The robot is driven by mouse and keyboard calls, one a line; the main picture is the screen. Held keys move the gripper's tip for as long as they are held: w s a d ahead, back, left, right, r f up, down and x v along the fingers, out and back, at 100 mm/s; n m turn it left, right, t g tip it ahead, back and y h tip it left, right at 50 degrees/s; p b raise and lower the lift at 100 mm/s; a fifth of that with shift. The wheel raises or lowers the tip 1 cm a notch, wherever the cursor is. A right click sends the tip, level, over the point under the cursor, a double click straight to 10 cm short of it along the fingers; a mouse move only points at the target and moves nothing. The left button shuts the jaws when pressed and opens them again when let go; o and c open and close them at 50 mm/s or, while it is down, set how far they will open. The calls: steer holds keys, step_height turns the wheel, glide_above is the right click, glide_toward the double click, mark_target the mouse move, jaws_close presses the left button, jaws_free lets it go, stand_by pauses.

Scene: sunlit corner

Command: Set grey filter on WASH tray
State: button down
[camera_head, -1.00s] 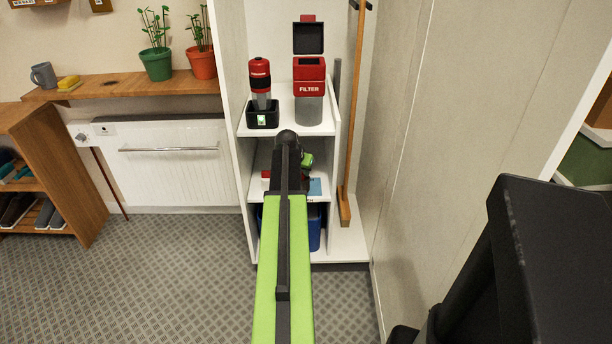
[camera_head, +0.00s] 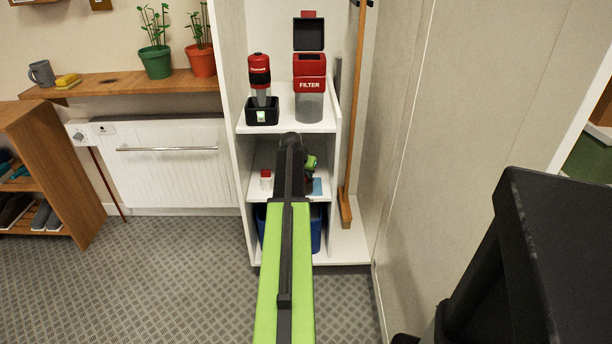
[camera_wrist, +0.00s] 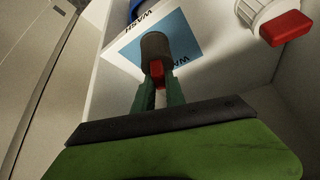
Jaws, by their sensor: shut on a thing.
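The grey filter (camera_wrist: 157,47) is a dark grey cylinder with a red end piece, which sits between the green fingers of my gripper (camera_wrist: 159,88) in the wrist view. My gripper is shut on the filter. The WASH tray (camera_wrist: 185,36) shows behind the filter as a blue square with a white edge and black lettering. The filter overlaps it in the picture, and I cannot tell whether they touch. In the head view the tray (camera_head: 318,187) shows partly, on the middle shelf right of my arm. The filter is hidden there behind my arm.
A white part with a red tab (camera_wrist: 273,20) stands on the same shelf, also seen left of my arm (camera_head: 266,180). The upper shelf holds the red FILTER vacuum bin (camera_head: 309,88) and a red-topped device in a black dock (camera_head: 262,112). A broom handle (camera_head: 354,110) stands right.

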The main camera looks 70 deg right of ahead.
steer(key=c, duration=1.4)
jaws_free()
steer(key=shift+r+p, duration=0.35)
steer(key=shift+p, duration=0.1)
steer(key=p+v, duration=1)
steer(key=v, duration=0.1)
steer(key=shift+a+r, duration=0.25)
steer(key=shift+a, duration=0.05)
